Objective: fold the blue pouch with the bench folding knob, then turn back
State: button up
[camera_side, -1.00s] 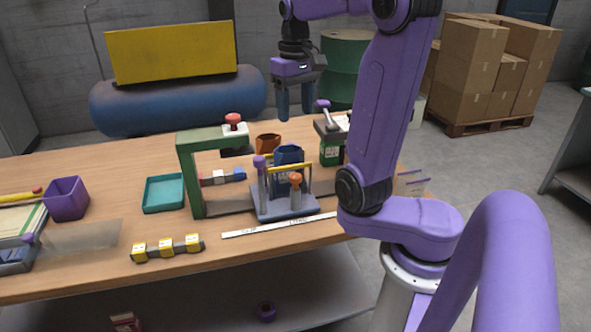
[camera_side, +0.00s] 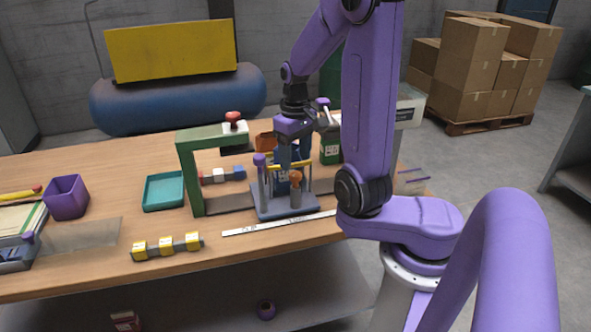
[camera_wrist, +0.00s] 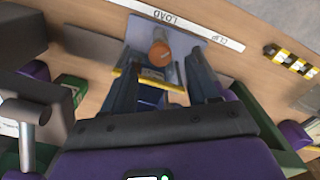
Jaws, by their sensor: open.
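The blue pouch (camera_side: 283,184) stands upright in a grey holder (camera_side: 272,211) with a yellow bar (camera_side: 290,166) across it. An orange knob (camera_side: 295,178) stands at the holder's front, and a purple knob (camera_side: 259,159) tops a post at its left; I cannot tell which is the folding knob. My gripper (camera_side: 293,160) is open, pointing down just over the pouch, fingers overlapping its top. In the wrist view the fingers (camera_wrist: 161,90) are apart, with the yellow bar (camera_wrist: 148,80), orange knob (camera_wrist: 160,52) and part of the pouch (camera_wrist: 150,97) between them. Contact is unclear.
A green frame press (camera_side: 188,165) with a red knob stands left of the holder. A teal tray (camera_side: 149,206) and purple cup (camera_side: 66,195) are farther left. A white strip (camera_side: 270,226) and yellow-black blocks (camera_side: 167,255) lie in front. A green box (camera_side: 330,147) stands behind right.

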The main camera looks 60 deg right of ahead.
aim_at(296, 174)
jog(key=shift+f, duration=2.3)
jog(key=c, duration=1)
